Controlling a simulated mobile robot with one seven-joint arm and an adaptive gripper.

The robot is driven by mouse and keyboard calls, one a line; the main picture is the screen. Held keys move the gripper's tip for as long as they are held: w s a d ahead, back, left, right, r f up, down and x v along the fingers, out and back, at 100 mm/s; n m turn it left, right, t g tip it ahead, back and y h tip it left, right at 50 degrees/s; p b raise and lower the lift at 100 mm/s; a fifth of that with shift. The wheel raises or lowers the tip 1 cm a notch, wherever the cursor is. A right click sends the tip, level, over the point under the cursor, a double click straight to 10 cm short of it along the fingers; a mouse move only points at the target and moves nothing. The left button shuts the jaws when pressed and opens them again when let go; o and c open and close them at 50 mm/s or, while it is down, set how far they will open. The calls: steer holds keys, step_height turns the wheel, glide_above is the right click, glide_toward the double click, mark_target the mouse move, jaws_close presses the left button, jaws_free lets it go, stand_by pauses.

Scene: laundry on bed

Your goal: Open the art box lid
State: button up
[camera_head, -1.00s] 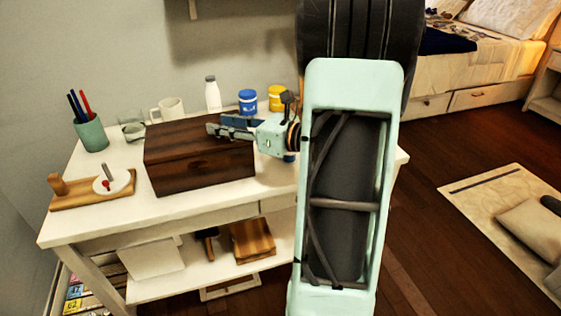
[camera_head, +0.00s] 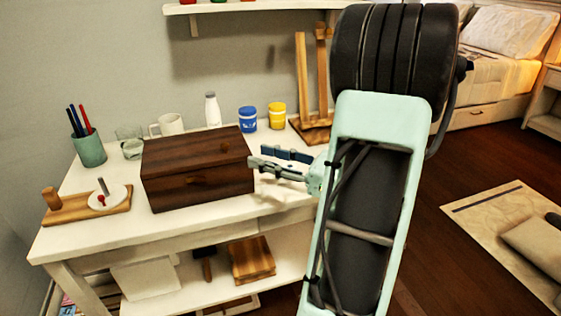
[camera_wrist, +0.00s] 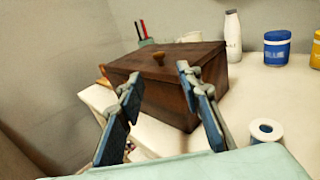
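The art box (camera_head: 195,190) is a dark brown wooden box on the white table. My gripper (camera_head: 270,158) is open and empty, just right of the box's right end, at about lid height. In the wrist view its blue-padded fingers (camera_wrist: 158,80) are spread apart. I cannot tell whether a finger touches the box.
Behind the box stand a mug (camera_head: 168,125), a white bottle (camera_head: 212,110), a blue jar (camera_head: 248,119) and a yellow jar (camera_head: 277,116). A green pen cup (camera_head: 89,149) and a wooden board (camera_head: 90,206) are at the left. A wooden easel (camera_head: 312,100) stands back right. The table front is clear.

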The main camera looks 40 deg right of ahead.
steer(key=shift+d+f+n+g+h+p, duration=0.55)
steer(key=shift+d+f+p, duration=0.45)
steer(key=shift+p, duration=1.25)
steer(key=shift+d+f+n+g+h+p, duration=0.55)
steer(key=shift+d+f+p, duration=0.4)
steer(key=shift+p, duration=1.3)
steer(key=shift+w+r, duration=0.1)
